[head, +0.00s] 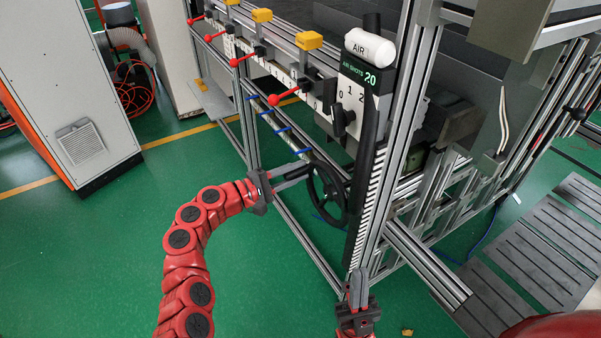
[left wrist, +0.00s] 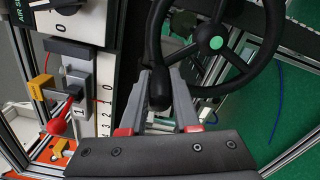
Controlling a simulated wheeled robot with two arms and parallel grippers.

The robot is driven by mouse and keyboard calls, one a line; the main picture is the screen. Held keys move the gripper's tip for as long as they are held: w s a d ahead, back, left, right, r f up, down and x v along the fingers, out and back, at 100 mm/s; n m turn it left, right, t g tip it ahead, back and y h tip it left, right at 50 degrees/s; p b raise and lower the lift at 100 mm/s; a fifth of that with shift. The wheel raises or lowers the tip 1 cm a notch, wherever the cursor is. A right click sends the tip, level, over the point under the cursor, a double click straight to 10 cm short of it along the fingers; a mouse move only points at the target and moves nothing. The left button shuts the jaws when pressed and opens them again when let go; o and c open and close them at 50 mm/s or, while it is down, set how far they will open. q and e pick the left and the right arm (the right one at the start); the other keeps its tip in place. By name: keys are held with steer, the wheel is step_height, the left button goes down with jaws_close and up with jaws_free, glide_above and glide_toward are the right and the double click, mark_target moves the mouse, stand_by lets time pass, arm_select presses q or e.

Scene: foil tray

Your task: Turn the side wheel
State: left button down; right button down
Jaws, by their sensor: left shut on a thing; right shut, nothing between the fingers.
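The side wheel (head: 344,207) is black and stands low on the side of the metal frame. In the left wrist view the wheel shows a green-centred hub (left wrist: 216,42), dark spokes and a black handle (left wrist: 158,88). My left gripper (head: 308,170) reaches the wheel's upper left. In the left wrist view its fingers (left wrist: 160,80) are on both sides of the handle, shut on it. The gripper hides part of the wheel in the head view. My right gripper (head: 357,287) is shut and empty, at the bottom centre, apart from the wheel.
Above the wheel runs a rail with red-knobbed levers (head: 285,96) and yellow blocks (head: 262,15). A white AIR cylinder (head: 370,48) and a dial panel (head: 350,95) sit near the corner post. Green floor (head: 110,250) is free at left. Grey slatted platforms (head: 530,250) lie at right.

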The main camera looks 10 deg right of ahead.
arm_select(q)
steer(key=w+f+n, duration=0.1)
steer(key=n, duration=0.1)
steer(key=f+n, duration=0.1)
steer(key=shift+w+a+f+n+b, duration=0.15)
steer(key=shift+w+a+n+b, duration=0.25)
steer(key=shift+w+f+n, duration=0.25)
steer(key=shift+f+n, duration=0.4)
steer(key=shift+n, duration=0.25)
steer(key=shift+w+a+f+n+b, duration=0.1)
steer(key=shift+f+n+b, duration=0.05)
steer(key=shift+f+n, duration=1.15)
steer(key=shift+w+a+f+n+b, duration=0.15)
steer(key=shift+f+n, duration=0.6)
steer(key=shift+n, duration=0.95)
steer(key=shift+d, duration=0.1)
steer(key=c, duration=0.7)
jaws_free()
steer(key=shift+o, duration=0.2)
steer(key=shift+s, duration=0.1)
